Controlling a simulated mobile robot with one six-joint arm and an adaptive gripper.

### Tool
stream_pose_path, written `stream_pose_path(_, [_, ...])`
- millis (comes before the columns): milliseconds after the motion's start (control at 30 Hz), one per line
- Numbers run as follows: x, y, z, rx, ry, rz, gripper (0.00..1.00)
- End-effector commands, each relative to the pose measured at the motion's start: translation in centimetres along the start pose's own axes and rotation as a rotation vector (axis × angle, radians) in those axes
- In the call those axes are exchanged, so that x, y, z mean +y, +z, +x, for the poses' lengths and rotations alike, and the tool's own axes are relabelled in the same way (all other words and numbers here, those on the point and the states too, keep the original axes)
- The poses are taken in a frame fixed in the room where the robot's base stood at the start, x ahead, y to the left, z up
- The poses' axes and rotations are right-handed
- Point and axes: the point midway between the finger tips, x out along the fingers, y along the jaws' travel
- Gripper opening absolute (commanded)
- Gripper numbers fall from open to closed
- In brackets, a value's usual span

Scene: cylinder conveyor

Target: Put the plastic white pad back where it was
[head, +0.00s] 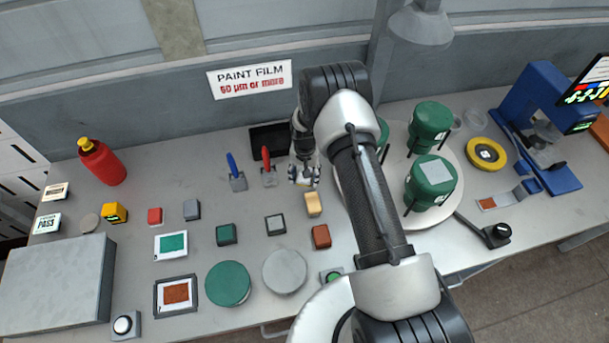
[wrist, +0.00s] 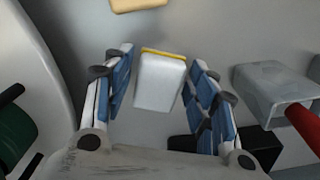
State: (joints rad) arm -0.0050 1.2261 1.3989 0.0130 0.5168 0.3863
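The white pad (wrist: 160,82), a small white block with a yellow edge along its far side, shows in the wrist view between the fingers of my gripper (wrist: 160,66). A narrow gap shows between the pad and each blue-lined finger, so the gripper looks open around it. I cannot tell whether the pad rests on the table. In the head view my gripper (head: 304,182) points down over the table, left of the white turntable; the pad is not clearly distinguishable there.
A tan block (head: 313,204) lies just in front of the gripper. A red-handled scraper (head: 267,170) stands close on its left, with a black tray (head: 268,136) behind. The turntable (head: 344,190) with green cans (head: 431,178) is close on the right.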

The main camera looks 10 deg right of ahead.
Motion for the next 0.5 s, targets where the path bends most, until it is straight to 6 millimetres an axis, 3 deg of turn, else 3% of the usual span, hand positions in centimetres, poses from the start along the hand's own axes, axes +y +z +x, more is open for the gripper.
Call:
stream_pose_path(367, [0.0, 0.0, -0.1, 0.0, 0.0, 0.0, 0.59])
stream_pose_path(500, [-0.1, -0.1, -1.0, 0.003, -0.001, 0.0, 0.59])
